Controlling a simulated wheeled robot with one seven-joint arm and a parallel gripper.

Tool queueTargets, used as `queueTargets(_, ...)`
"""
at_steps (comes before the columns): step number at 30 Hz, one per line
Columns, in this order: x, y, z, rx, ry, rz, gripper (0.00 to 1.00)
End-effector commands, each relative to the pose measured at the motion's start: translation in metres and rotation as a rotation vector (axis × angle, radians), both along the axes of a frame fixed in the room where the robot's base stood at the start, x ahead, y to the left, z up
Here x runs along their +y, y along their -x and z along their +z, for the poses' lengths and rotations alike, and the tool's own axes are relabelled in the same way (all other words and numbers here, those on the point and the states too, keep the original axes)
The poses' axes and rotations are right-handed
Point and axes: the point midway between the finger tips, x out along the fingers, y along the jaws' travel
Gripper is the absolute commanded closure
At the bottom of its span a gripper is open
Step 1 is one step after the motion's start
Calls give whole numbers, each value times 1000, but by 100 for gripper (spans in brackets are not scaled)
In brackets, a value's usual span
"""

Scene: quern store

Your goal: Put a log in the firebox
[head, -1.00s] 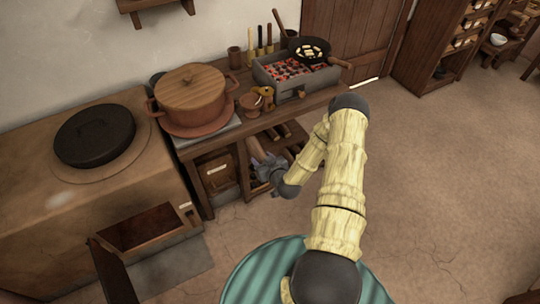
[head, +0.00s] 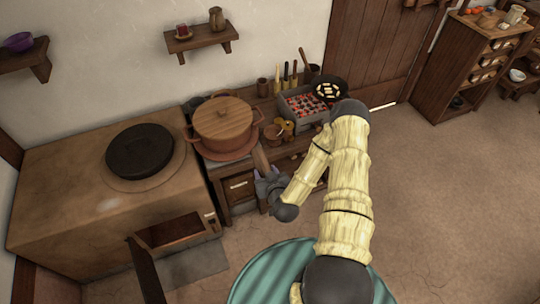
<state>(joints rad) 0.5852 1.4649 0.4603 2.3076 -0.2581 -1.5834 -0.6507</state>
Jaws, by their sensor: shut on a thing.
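My gripper (head: 265,179) is shut on a brown log (head: 260,158), which sticks up from the jaws in front of the wooden bench (head: 226,187). The jaws are small here and partly hidden by my wrist. The clay stove (head: 62,190) stands on the left with a dark round lid (head: 139,151) on top. The firebox (head: 174,232) opens low in its front, left of my gripper. The firebox door (head: 146,272) stands swung open toward me. The log is apart from the firebox.
A lidded clay pot (head: 224,123) stands on the bench near the log. A brazier with glowing coals (head: 303,104) and a pan (head: 328,91) stand farther right. A shelf unit (head: 467,66) is at the far right. The floor (head: 440,200) on the right is clear.

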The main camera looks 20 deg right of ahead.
Motion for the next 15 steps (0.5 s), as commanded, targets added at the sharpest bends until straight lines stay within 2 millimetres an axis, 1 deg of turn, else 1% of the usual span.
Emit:
queueTargets(1,5,4,25,1,-3,2,83)
queueTargets(6,14,15,63,2,-1,-2,83)
queueTargets(10,18,22,82,1,-1,-3,83)
queueTargets(12,19,24,86,0,0,-4,83)
queueTargets(15,20,24,86,-1,0,-5,83)
